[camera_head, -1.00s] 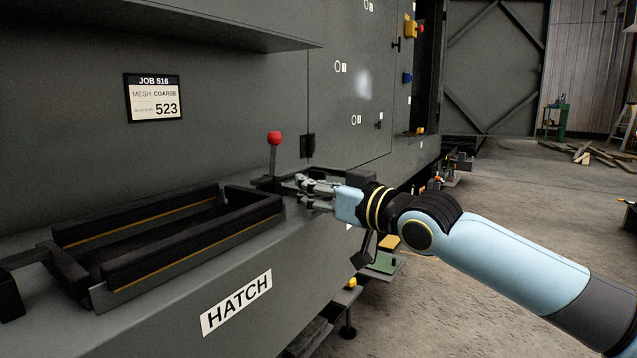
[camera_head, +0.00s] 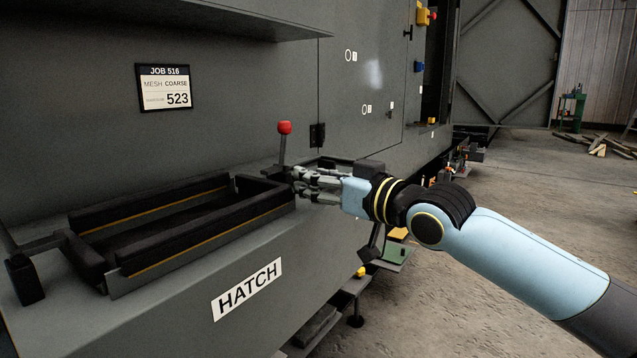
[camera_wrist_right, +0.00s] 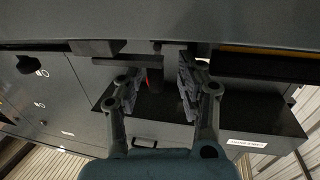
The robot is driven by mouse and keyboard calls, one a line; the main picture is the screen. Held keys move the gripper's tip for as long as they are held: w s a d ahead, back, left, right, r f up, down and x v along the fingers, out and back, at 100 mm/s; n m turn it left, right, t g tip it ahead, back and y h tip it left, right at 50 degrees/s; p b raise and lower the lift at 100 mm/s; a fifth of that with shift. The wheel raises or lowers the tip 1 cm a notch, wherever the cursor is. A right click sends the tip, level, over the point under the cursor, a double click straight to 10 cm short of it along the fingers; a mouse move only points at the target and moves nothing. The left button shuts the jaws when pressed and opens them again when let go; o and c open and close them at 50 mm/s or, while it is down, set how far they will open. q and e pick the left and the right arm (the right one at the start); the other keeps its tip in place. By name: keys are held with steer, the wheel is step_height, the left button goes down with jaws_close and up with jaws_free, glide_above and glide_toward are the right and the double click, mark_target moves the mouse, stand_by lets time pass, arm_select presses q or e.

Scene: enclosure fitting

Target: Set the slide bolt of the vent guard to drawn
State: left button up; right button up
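My right gripper (camera_head: 300,182) reaches in from the right and is at the right end of the ledge, by a dark fitting (camera_head: 272,172) beside the red-knobbed lever (camera_head: 284,128). In the right wrist view the gripper (camera_wrist_right: 158,88) has its fingers apart, with a grey upright piece (camera_wrist_right: 172,62) between or just beyond them. A dark bar (camera_wrist_right: 128,61) runs left from there. This may be the slide bolt, but no label confirms it. I cannot tell whether the fingers touch it. The vent guard is not labelled in view. My left gripper is not in view.
A dark rectangular frame (camera_head: 105,275) with yellow lines sits on the ledge, above a HATCH label (camera_head: 246,289). A JOB 516 card (camera_head: 166,88) is on the wall above. An overhanging panel (camera_head: 180,18) juts out at the top. Open floor (camera_head: 520,190) lies to the right.

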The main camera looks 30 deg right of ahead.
mark_target(318, 171)
step_height(318, 171, up, 10)
steer(key=shift+f, duration=0.2)
stand_by(0.5)
